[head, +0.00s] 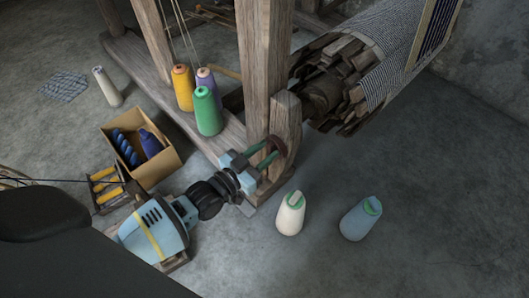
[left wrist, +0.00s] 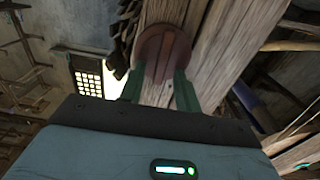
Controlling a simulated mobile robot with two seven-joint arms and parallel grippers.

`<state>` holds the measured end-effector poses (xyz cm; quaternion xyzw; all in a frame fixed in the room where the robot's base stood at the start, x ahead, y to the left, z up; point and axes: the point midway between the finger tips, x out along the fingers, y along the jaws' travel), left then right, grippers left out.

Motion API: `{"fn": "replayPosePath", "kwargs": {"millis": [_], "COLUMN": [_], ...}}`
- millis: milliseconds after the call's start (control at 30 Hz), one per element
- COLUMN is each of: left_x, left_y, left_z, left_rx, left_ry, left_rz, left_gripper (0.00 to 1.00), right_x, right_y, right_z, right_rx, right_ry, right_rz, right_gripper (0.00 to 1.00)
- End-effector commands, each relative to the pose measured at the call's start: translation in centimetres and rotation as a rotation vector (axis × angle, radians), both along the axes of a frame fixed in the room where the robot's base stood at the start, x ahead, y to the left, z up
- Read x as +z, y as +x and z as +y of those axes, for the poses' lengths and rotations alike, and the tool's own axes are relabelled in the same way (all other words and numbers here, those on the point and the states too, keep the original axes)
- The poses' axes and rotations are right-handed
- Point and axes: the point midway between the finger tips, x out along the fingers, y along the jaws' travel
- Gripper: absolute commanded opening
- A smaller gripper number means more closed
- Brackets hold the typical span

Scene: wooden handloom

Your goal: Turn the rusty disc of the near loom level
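The rusty disc (left wrist: 163,50) is a round reddish-brown plate on the wooden post of the loom; in the head view it (head: 272,144) shows as a dark rim on the short post. My left gripper (head: 268,151) reaches up to it from the lower left. In the left wrist view the two green fingers of this gripper (left wrist: 160,72) stand apart, with bare wood visible between them. Their tips are at the lower edge of the disc; whether they touch it I cannot tell. My right gripper is not in view.
Orange, purple and green thread cones (head: 208,112) stand on the loom's base beam. A cardboard box (head: 165,155) and a tool tray (head: 107,188) lie to the left.

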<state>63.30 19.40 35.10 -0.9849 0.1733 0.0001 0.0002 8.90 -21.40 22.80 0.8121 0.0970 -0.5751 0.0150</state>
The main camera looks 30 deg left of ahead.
Motion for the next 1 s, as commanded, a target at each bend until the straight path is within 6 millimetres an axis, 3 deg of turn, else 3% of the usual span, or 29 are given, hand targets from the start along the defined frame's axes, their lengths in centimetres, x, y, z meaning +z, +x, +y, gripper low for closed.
{"fn": "replayPosePath", "kwargs": {"millis": [267,533,1000], "left_x": [0.03,0.03,0.11], "left_y": [0.19,0.17,0.11], "left_z": [-0.10,-0.08,-0.22], "left_rx": [0.000,0.000,0.000], "left_ry": [0.000,0.000,0.064], "left_rz": [0.000,0.000,-0.023], "left_gripper": [0.33,0.00,0.00], "right_x": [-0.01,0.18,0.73], "right_y": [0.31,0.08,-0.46], "right_z": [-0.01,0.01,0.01], "right_rx": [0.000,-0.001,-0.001], "right_ry": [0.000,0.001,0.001], "right_rz": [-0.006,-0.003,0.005], "right_gripper": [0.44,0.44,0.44]}}
